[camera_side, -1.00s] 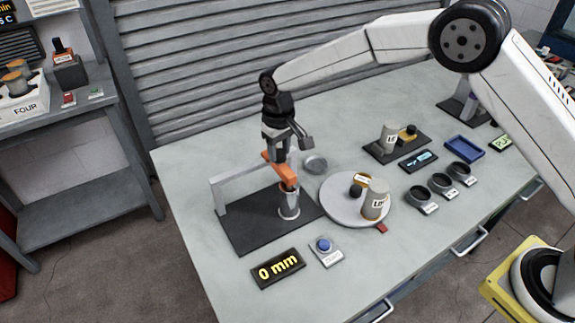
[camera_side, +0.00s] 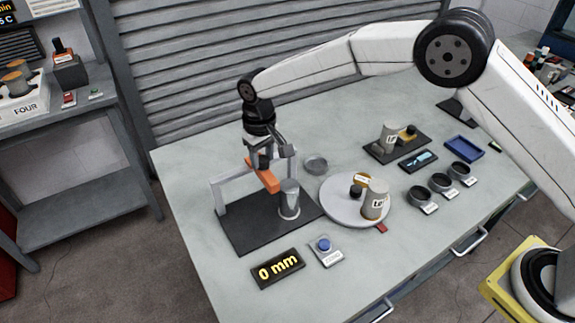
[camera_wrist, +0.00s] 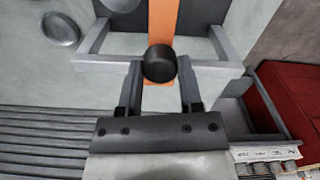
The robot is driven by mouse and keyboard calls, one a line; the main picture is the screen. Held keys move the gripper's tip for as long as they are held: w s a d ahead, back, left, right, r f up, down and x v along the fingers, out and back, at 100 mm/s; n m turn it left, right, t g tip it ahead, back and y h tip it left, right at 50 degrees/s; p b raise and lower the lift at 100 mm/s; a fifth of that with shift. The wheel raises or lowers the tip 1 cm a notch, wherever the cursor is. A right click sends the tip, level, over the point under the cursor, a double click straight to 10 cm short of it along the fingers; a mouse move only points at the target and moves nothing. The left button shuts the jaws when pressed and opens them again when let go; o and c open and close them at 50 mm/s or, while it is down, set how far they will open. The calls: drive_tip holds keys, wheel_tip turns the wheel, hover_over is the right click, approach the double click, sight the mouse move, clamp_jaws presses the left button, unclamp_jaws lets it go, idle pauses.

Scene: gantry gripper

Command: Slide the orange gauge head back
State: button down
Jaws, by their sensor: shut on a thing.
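The orange gauge head (camera_side: 264,177) is a bar on the grey gantry frame (camera_side: 222,200), which stands on a dark base plate (camera_side: 256,229). My gripper (camera_side: 259,165) is at the gantry's crossbar and shut on the gauge head's black knob. In the wrist view, my gripper (camera_wrist: 160,70) has a finger on each side of the round black knob (camera_wrist: 160,63), and the orange bar (camera_wrist: 162,20) runs under it across the crossbar. A grey cup (camera_side: 289,197) stands upright on the base plate, just right of the bar's front end. The display (camera_side: 278,268) reads 0 mm.
A blue-button box (camera_side: 324,247) lies beside the display. A round turntable (camera_side: 340,208) holding a labelled jar (camera_side: 375,205) is to the right. A small metal dish (camera_side: 315,165) sits behind it. The table's front left is clear.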

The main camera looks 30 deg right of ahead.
drive_tip(key=a, duration=0.6)
drive_tip(key=shift+a+r, duration=0.1)
drive_tip(key=shift+a, duration=0.05)
drive_tip(key=shift+c, duration=1.3)
unclamp_jaws()
wheel_tip(320, 180, up, 8)
drive_tip(key=shift+d, duration=0.2)
